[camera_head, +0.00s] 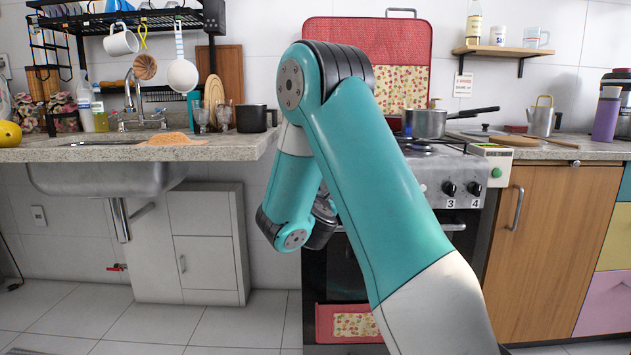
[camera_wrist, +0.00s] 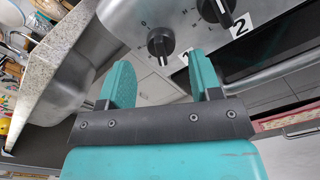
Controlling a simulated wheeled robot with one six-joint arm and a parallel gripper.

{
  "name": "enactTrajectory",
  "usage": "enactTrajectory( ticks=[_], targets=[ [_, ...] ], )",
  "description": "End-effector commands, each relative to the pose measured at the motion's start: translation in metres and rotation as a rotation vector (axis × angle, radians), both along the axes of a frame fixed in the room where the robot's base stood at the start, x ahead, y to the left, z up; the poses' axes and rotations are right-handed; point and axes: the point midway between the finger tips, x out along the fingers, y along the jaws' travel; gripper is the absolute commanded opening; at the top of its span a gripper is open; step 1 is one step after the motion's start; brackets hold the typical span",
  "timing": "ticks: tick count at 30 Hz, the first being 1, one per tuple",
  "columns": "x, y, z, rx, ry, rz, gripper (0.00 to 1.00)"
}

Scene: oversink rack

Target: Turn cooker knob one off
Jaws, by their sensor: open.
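Cooker knob one (camera_wrist: 160,42) is a black round knob with a raised grip bar, on the steel front panel in the wrist view. Its number label is partly hidden behind a finger. Its exact setting is hard to read. My gripper (camera_wrist: 161,62) is open and empty, with its two teal fingers pointing at the panel. The knob shows ahead, between the fingertip directions, and appears apart from them. In the head view my arm covers knobs one and two, and the gripper's fingers are hidden.
Knob two (camera_wrist: 216,10), labelled 2, is beside knob one. Knobs three (camera_head: 449,189) and four (camera_head: 474,188) show right of my arm. A bar handle (camera_wrist: 275,73) runs below the panel. A pot (camera_head: 424,123) stands on the cooker. The stone counter (camera_head: 100,149) lies left.

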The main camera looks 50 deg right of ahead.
Motion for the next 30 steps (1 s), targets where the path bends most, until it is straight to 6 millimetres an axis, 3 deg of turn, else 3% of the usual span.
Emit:
enactTrajectory(
  ticks=[6,19,25,30],
  targets=[
    [0.021,-0.025,0.001,-0.001,-0.001,-0.002,0.58],
    [0.028,-0.033,0.000,-0.002,0.001,0.002,0.58],
    [0.028,-0.032,0.000,-0.001,0.000,0.002,0.14],
    [0.028,-0.034,0.001,0.000,-0.004,0.000,0.14]
  ],
)
